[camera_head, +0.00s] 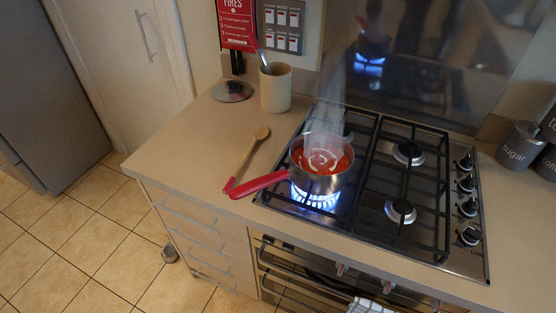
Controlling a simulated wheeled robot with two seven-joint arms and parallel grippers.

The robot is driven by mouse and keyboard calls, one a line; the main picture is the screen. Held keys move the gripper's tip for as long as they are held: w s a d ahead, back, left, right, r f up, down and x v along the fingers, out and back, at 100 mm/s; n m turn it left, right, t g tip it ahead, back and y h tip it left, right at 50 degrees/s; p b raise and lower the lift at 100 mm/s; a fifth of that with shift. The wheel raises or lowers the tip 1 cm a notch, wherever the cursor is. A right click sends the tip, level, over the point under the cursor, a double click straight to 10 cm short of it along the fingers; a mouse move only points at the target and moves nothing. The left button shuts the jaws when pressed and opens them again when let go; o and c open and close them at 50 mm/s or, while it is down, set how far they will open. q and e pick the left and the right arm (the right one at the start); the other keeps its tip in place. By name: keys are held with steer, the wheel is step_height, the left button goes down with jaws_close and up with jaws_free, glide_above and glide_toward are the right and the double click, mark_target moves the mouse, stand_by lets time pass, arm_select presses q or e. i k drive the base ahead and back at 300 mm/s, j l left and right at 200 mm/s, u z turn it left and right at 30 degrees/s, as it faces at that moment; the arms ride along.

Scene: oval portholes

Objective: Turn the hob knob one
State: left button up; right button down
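The gas hob (462,262) is set in the worktop, with a column of several dark knobs along its right edge. The rearmost knob (465,162) is at the top of the column, and the frontmost knob (469,236) is near the front corner. Blue flames (317,200) burn on the front left burner under a steaming saucepan (322,184) of red soup with a white swirl. The two right burners show no flame. Neither of my grippers is in view.
The saucepan's red handle (258,185) points left over the worktop, beside a wooden spoon (248,157). A cream utensil pot (275,90) stands behind. A sugar canister (520,145) stands right of the hob. A checked towel (369,306) hangs at the oven front.

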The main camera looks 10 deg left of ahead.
mark_target(471, 234)
steer(key=z, duration=1.3)
